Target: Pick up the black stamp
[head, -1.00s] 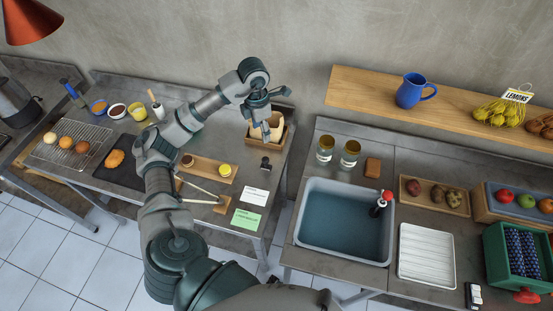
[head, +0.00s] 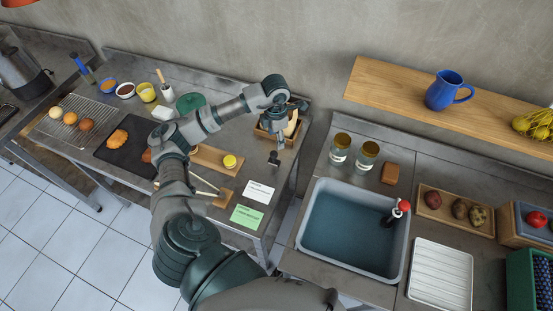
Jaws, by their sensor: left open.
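The black stamp (head: 274,158) stands on the left-hand metal worktable (head: 225,138), near its right end. It is small and dark, just in front of a wooden box (head: 291,141). My left gripper (head: 281,146) is open above and slightly right of the stamp, in front of the box. The fingertips look very close to the stamp, but I cannot tell whether they touch it. A white card (head: 259,191) and a green card (head: 246,216) lie in front of the stamp. My right gripper is not in view.
A wooden board with a yellow pot (head: 230,161) lies left of the stamp. A sink (head: 350,235) and two glass jars (head: 366,157) are on the right-hand counter, across a gap. A wooden shelf (head: 400,87) juts from the wall.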

